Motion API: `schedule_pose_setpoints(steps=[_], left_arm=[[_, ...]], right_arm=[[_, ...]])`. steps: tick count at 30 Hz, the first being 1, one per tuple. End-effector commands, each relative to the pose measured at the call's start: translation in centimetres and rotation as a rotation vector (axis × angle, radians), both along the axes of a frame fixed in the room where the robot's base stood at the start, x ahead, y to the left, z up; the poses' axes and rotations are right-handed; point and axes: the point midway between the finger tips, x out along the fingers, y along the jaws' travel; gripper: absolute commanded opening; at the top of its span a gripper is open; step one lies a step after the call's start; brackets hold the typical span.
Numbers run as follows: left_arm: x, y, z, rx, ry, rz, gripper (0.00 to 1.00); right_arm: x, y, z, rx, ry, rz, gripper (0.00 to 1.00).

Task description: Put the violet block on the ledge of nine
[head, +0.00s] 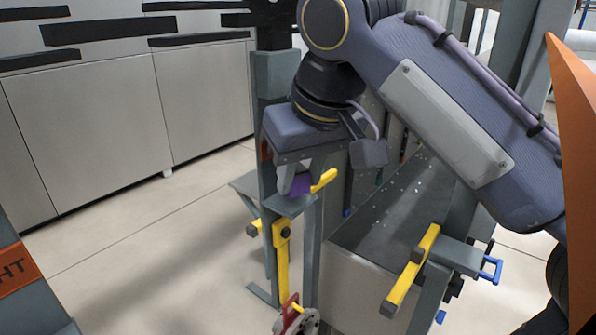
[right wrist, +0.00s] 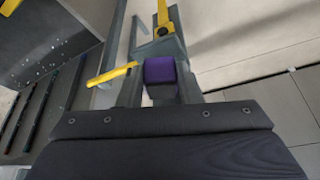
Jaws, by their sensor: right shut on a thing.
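The violet block (head: 300,184) is between the fingers of my right gripper (head: 296,182), which is shut on it. In the right wrist view the violet block (right wrist: 160,72) shows between the two grey fingers of the right gripper (right wrist: 160,88). A small grey ledge (head: 287,207) on a grey upright is just below the block in the head view. I cannot tell whether block and ledge touch. No number is readable on the ledge, so I cannot tell if it is nine. My left gripper is not in view.
A yellow bar (head: 324,180) sticks out close beside the block. A yellow hanging bar (head: 282,262) is below the ledge. A grey trough (head: 395,215) stands to the right, with another yellow bar (head: 411,271) in front. Open floor (head: 150,250) lies to the left.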

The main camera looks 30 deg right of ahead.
Motion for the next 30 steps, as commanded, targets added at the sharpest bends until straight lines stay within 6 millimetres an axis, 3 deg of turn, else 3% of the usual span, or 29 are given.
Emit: schedule_pose_setpoints(steps=[2, 6, 18, 19, 21, 24, 30], left_arm=[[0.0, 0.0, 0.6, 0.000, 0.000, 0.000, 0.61], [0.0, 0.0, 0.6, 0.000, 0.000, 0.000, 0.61], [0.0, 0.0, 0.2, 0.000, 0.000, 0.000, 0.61], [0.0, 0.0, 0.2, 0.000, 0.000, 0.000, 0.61], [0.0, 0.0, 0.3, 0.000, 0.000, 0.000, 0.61], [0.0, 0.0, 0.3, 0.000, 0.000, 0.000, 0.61], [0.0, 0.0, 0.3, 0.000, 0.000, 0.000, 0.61]], right_arm=[[1.2, 0.0, 0.0, -0.001, 0.002, -0.002, 0.05], [0.9, 0.0, -1.4, -0.001, 0.001, 0.000, 0.05], [0.9, 0.0, -2.0, 0.000, 0.000, 0.000, 0.05], [0.9, 0.0, -2.0, 0.000, 0.000, 0.000, 0.33], [0.9, 0.0, -1.9, 0.000, 0.000, 0.000, 0.42], [0.9, 0.0, -1.9, 0.000, 0.000, 0.000, 0.54], [0.9, 0.0, -1.9, 0.000, 0.000, 0.000, 0.54]])
